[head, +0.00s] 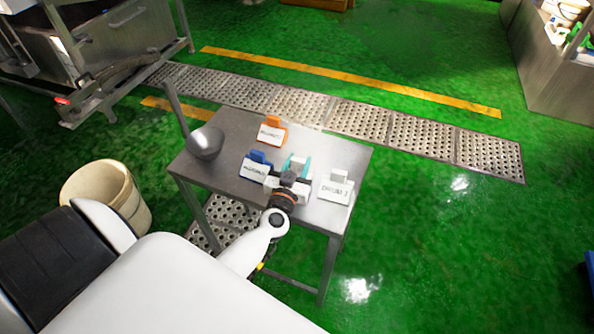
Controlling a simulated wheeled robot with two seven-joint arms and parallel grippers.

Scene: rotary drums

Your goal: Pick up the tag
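Several tags stand on a small metal table (228,124). An orange-backed tag (272,132) with a white lettered face stands at the back. A blue-backed tag (255,170) with a white lettered face is at the left of my gripper. A teal and white tag (297,163) is just behind my gripper and partly hidden by it. A white tag (336,188) reading "DRUM 3" stands at the right. My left gripper (290,177) is over the front of the table by the teal tag, its dark fingers spread apart; contact cannot be made out. My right gripper is out of view.
A grey scoop-like tool (206,142) with a long handle rests at the table's left corner. A cream bucket (108,190) stands on the floor at the left. Metal drain grating (360,120) runs behind the table.

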